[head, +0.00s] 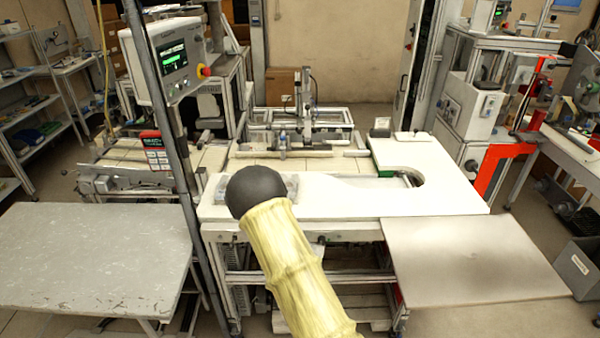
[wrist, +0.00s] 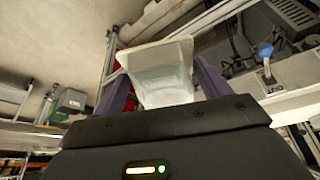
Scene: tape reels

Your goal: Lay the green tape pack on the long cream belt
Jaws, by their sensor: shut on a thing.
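In the wrist view my gripper (wrist: 162,74) has its two purple fingers on either side of a pale, faintly greenish pack (wrist: 165,90). It is shut on this pack, which I take to be the green tape pack; its colour looks washed out. In the head view my yellow arm with its black end covers the gripper, and I cannot make out the pack there. A cream belt surface (head: 262,164) lies behind the white worktop, partly hidden by the equipment over it. I cannot tell how high the pack is above any surface.
The white worktop (head: 440,190) with a rounded cutout lies ahead. Grey tables stand at left (head: 95,255) and right (head: 470,258). A control panel (head: 170,58) on a dark post rises at left. A metal frame rig (head: 300,125) stands beyond the belt. A red bracket (head: 490,172) is at right.

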